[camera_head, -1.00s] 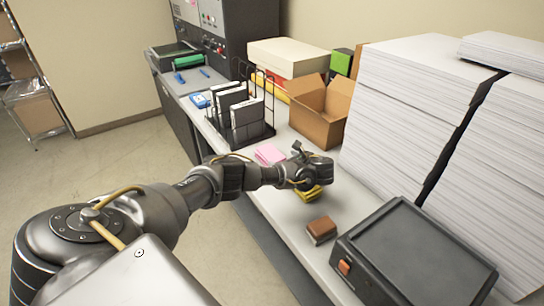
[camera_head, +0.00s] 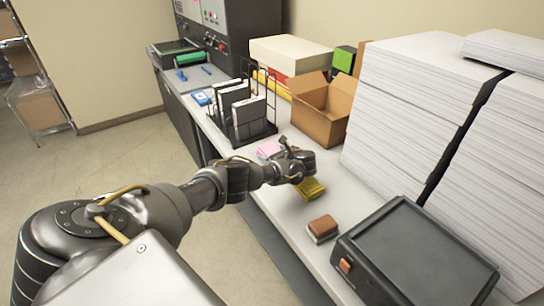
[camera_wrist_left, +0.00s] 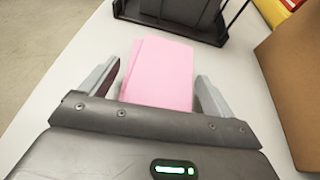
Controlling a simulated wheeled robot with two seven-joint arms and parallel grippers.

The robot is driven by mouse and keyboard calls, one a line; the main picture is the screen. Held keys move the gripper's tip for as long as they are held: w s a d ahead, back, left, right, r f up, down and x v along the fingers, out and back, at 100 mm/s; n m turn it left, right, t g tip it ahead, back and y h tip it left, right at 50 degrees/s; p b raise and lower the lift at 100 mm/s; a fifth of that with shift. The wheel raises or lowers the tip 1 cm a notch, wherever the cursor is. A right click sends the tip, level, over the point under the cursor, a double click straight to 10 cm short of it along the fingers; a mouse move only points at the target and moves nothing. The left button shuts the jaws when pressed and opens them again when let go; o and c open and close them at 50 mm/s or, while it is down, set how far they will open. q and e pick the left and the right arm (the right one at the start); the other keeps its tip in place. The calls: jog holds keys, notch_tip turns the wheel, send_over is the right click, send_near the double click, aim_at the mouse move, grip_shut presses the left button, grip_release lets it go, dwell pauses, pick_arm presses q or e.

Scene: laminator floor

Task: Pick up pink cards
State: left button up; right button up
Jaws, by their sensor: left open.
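The pink cards (camera_head: 268,149) lie in a small stack on the grey-white counter, just in front of the wire rack. In the head view my left gripper (camera_head: 284,150) is beside them and hides part of the stack. In the left wrist view the pink cards (camera_wrist_left: 160,72) lie between the two open fingers of my left gripper (camera_wrist_left: 158,88). The gap between the fingers is wider than the stack. The near end of the stack is hidden behind the gripper body. My right gripper is not seen.
Yellow cards (camera_head: 311,189) lie just nearer than the gripper, and a brown block (camera_head: 322,227) sits nearer still. A black wire rack (camera_head: 262,130) holds binders behind the pink cards. An open cardboard box (camera_head: 318,125) and tall paper stacks (camera_head: 400,120) stand right.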

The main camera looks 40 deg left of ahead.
pick_arm(q)
jog(key=c, duration=1.2)
jog(key=shift+c, duration=0.2)
jog(key=shift+r, duration=0.1)
